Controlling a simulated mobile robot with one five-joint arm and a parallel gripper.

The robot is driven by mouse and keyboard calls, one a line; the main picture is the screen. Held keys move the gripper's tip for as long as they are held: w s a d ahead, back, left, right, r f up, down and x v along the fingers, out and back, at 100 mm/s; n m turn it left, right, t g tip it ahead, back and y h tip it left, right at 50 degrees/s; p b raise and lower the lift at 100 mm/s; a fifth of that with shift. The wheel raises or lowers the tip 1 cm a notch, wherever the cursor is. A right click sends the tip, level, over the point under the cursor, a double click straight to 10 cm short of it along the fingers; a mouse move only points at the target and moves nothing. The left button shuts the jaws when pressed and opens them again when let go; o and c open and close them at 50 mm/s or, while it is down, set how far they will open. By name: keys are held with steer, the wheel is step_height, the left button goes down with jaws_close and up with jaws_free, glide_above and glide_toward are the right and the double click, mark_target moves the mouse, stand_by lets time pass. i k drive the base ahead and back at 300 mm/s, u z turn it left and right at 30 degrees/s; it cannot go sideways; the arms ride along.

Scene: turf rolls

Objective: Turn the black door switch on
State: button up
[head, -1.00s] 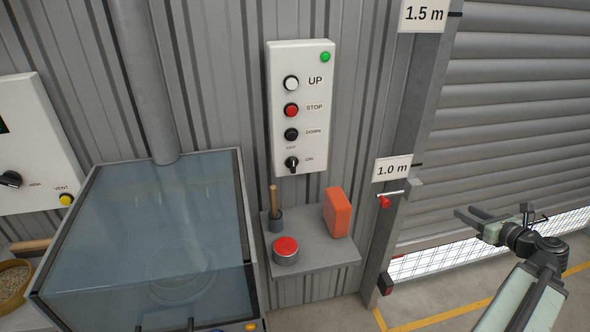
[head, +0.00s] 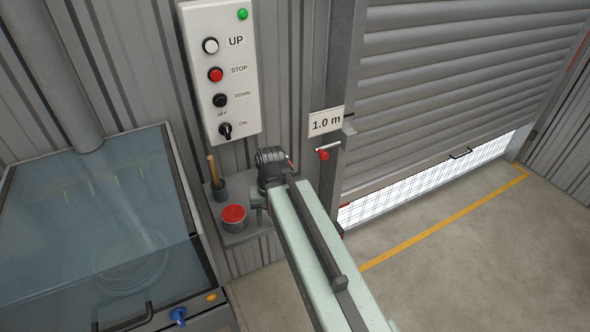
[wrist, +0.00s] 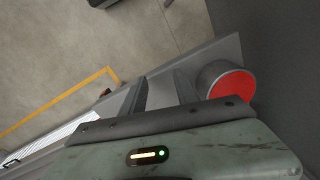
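The black door switch (head: 225,130) is the lowest control on the white wall panel (head: 247,92). OFF is printed above it and ON to its right. Its handle looks roughly upright, but it is small in the head view. The switch is not in the wrist view. My arm reaches up to the small grey shelf below the panel, and its end is right of and below the switch, apart from it. In the wrist view my gripper (wrist: 161,84) shows two dark fingers with an empty gap between them. In the head view the fingertips are mostly hidden.
A red-topped round can (head: 233,215) and a wooden-handled tool in a cup (head: 216,178) stand on the shelf (head: 233,238). The can is close beside my fingers in the wrist view (wrist: 231,84). A glass-topped cabinet (head: 100,220) is left. Open floor lies right, before the roller door (head: 460,90).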

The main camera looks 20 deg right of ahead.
mark_target(225, 129)
steer(key=u, duration=0.2)
steer(key=k, duration=1.35)
steer(key=u, duration=1.1)
steer(key=i, duration=1)
steer(key=u, duration=0.05)
